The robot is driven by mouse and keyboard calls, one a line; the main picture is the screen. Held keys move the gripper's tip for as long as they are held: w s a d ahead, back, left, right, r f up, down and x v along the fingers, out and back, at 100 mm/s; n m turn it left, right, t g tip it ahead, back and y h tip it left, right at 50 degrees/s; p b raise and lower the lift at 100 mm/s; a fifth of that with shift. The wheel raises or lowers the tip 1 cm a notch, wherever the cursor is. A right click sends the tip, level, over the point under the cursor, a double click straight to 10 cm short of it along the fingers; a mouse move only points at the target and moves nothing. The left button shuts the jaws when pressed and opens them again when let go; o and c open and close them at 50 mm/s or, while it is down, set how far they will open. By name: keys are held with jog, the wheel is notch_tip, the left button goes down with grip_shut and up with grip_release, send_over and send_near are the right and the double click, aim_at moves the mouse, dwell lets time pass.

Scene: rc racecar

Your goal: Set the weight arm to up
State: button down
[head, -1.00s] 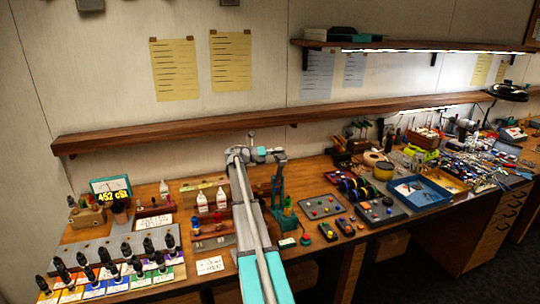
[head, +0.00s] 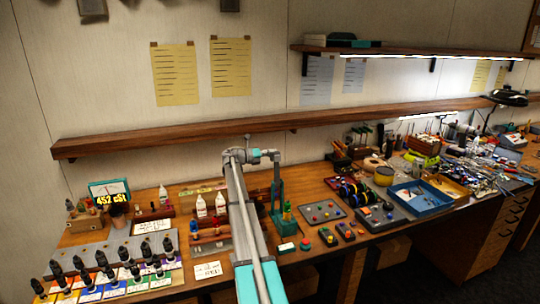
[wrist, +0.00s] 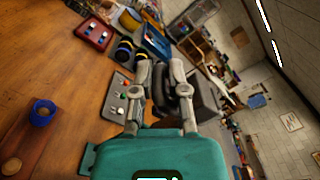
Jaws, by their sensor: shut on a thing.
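A teal stand (head: 280,197) stands upright on the bench in the head view, right of my arm. My gripper (head: 275,156) is at the top of this stand. In the wrist view my gripper's two grey fingers (wrist: 161,88) close around a dark grey part (wrist: 159,84), partly hidden by the fingers. I cannot tell for sure whether this part is the weight arm, nor its exact angle. No clearly separate weight arm shows in the head view.
A rack with white bottles (head: 210,205) stands left of my arm. Button panels (head: 322,212) and a blue tray (head: 420,195) lie to the right. Several dark-topped droppers crowd the front left. A wooden shelf (head: 180,136) runs along the wall behind.

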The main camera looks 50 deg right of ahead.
jog(key=shift+s+f, duration=0.15)
jog(key=shift+f, duration=0.05)
jog(key=c, duration=0.7)
grip_release()
jog(key=shift+d+f, duration=0.15)
jog(key=shift+w, duration=0.2)
jog(key=v, duration=1.2)
